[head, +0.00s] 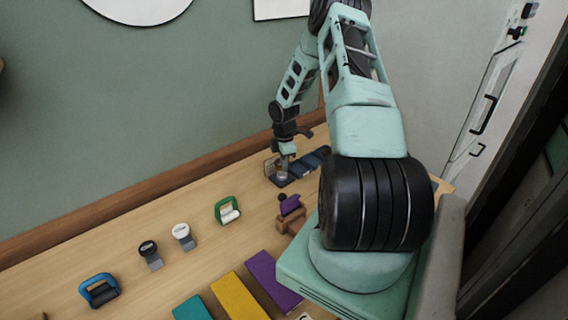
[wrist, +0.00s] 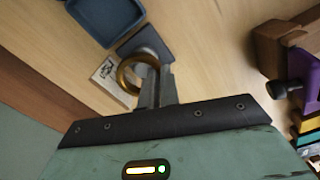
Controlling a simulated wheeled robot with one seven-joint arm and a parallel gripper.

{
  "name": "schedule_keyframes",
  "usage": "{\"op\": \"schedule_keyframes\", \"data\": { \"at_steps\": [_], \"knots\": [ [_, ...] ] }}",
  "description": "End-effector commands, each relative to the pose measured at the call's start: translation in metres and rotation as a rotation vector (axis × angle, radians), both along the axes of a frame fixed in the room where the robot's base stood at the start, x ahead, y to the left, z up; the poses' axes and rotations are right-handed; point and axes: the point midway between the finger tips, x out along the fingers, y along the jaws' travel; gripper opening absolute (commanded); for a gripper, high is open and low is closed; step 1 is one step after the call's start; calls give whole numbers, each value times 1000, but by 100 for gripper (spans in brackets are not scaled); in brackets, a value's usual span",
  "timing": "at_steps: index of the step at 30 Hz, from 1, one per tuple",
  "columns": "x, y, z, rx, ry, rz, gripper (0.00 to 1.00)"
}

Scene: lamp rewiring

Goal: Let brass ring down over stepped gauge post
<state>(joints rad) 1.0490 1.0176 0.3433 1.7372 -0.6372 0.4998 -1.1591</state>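The brass ring (wrist: 124,76) shows in the wrist view at the tips of my gripper (wrist: 157,80). My gripper's two fingers are close together at the ring's right side and appear shut on its rim. The pale metal stepped gauge post (wrist: 147,48) shows just beyond and partly inside the ring's outline, on a dark base plate (wrist: 137,40). I cannot tell whether the ring is around the post or above it. In the head view my gripper (head: 284,158) is small, directly over the post (head: 282,175); the ring cannot be made out there.
A small pale marked card (wrist: 104,73) stands beside the post. A dark blue tray (wrist: 107,15) lies just past the base. A brown wooden block with a purple piece (head: 290,207) is nearby. A green-handled item (head: 227,210) stands left on the wooden table, with bare wood between.

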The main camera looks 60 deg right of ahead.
Motion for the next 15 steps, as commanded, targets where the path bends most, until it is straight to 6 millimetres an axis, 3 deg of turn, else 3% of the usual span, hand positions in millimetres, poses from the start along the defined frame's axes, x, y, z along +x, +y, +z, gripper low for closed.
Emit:
{"op": "schedule_keyframes", "data": {
  "at_steps": [15],
  "knots": [
    [0, 0, -4, 0, 0, 0, 0]
  ]
}}
